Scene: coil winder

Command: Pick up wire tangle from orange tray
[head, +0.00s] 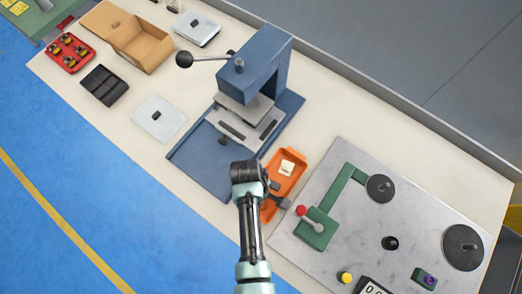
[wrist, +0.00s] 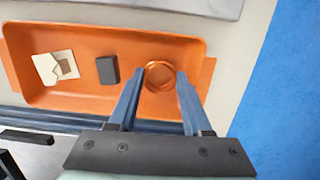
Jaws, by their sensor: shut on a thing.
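The orange tray (head: 298,161) lies between the blue press and the grey winder plate in the head view. In the wrist view the tray (wrist: 120,35) fills the upper middle. The wire tangle (wrist: 160,65), a coppery ring of looped wire, sits toward the right end of the tray. My gripper (wrist: 160,80) reaches over the tray, one finger on each side of the tangle, and is shut on it. I cannot tell whether the tangle is clear of the tray floor. In the head view my arm hides the tangle.
In the tray are a dark block (wrist: 107,70) and a pale card-like piece (wrist: 56,68). The blue press (head: 250,75) stands close beside the tray. The winder plate (head: 340,240), with a red-knobbed green lever (head: 315,228), lies on the other side.

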